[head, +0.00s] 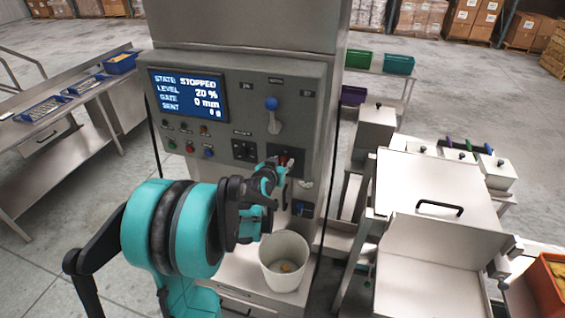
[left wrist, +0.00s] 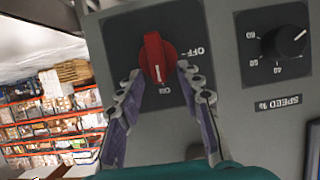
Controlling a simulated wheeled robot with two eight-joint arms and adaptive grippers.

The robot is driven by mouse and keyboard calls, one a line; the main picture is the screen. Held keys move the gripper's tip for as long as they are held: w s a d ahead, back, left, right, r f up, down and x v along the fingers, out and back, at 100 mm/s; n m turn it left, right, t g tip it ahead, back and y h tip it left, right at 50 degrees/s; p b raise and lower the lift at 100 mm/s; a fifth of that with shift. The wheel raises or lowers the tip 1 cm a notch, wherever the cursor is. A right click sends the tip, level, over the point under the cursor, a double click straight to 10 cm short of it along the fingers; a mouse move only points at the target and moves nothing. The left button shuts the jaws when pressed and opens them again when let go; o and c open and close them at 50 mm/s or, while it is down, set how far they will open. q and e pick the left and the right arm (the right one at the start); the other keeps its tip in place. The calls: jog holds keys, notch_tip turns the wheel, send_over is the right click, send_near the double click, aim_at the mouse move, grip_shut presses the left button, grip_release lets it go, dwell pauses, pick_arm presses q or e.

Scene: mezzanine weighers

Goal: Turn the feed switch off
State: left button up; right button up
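The feed switch is a red rotary knob (left wrist: 155,55) on a dark plate in the left wrist view. Its white mark points at the ON label; the OFF label (left wrist: 193,51) is at the right. The knob also shows in the head view (head: 284,160), partly hidden by my left gripper (head: 276,166). In the wrist view, the left gripper (left wrist: 160,72) has one fingertip on each side of the knob, with small gaps apparent. It looks open, and contact cannot be told. My right gripper is not in view.
The panel's display (head: 189,94) reads STOPPED, level 20 %, gate 0 mm. A speed dial (left wrist: 284,42) sits beside the switch. A blue-tipped lever (head: 272,112) is above. A pale bucket (head: 284,262) stands below my gripper. Steel bins (head: 435,185) stand at the right.

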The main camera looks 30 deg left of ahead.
pick_arm(q)
jog(key=shift+w, duration=0.15)
grip_shut()
